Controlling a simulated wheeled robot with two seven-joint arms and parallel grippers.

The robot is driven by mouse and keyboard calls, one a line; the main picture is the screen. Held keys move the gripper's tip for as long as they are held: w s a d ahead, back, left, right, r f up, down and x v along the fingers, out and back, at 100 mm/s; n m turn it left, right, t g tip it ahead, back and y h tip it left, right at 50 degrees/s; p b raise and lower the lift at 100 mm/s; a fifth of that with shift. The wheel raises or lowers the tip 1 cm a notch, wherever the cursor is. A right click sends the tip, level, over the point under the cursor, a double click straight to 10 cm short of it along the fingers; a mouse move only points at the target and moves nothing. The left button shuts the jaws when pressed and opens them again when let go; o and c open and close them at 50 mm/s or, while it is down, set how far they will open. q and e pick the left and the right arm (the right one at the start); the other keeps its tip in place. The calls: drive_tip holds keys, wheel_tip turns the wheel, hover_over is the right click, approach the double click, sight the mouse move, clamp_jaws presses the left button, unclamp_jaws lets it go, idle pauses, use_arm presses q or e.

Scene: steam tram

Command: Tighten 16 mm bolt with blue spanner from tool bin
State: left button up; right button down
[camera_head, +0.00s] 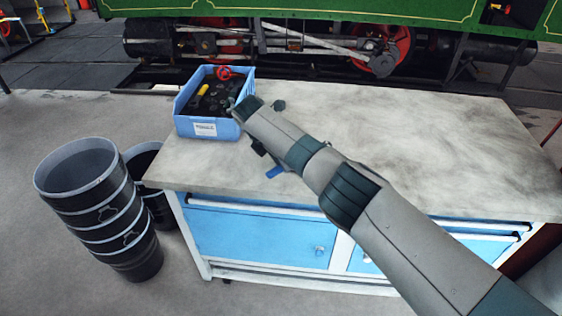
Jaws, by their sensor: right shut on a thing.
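My right gripper (241,108) reaches in from the lower right and is over the right edge of the blue tool bin (207,127). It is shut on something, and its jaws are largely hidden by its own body. A short blue piece (275,173) shows below my right wrist, over the front of the bench top. It looks like an end of the blue spanner; the rest is hidden behind the arm. The bin holds dark tools, a yellow-handled item (203,90) and a red round item (224,73). I cannot make out the 16 mm bolt. My left gripper is not in view.
The bin stands at the far left of a worn workbench top (430,130) with blue drawers below. The bench's right side is clear. Stacked black buckets (100,215) stand on the floor at left. Behind the bench is the green steam tram (400,10) with red wheels.

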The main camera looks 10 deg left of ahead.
drive_tip(key=shift+r+p, duration=0.8)
drive_tip(key=shift+p, duration=0.2)
idle(2.5)
drive_tip(key=shift+r+p, duration=0.55)
drive_tip(key=shift+p, duration=0.1)
idle(0.7)
drive_tip(key=shift+r+p, duration=1.45)
drive_tip(key=shift+f, duration=0.2)
drive_tip(key=shift+f+b, duration=1.3)
drive_tip(key=shift+f, duration=0.15)
drive_tip(key=shift+f, duration=0.2)
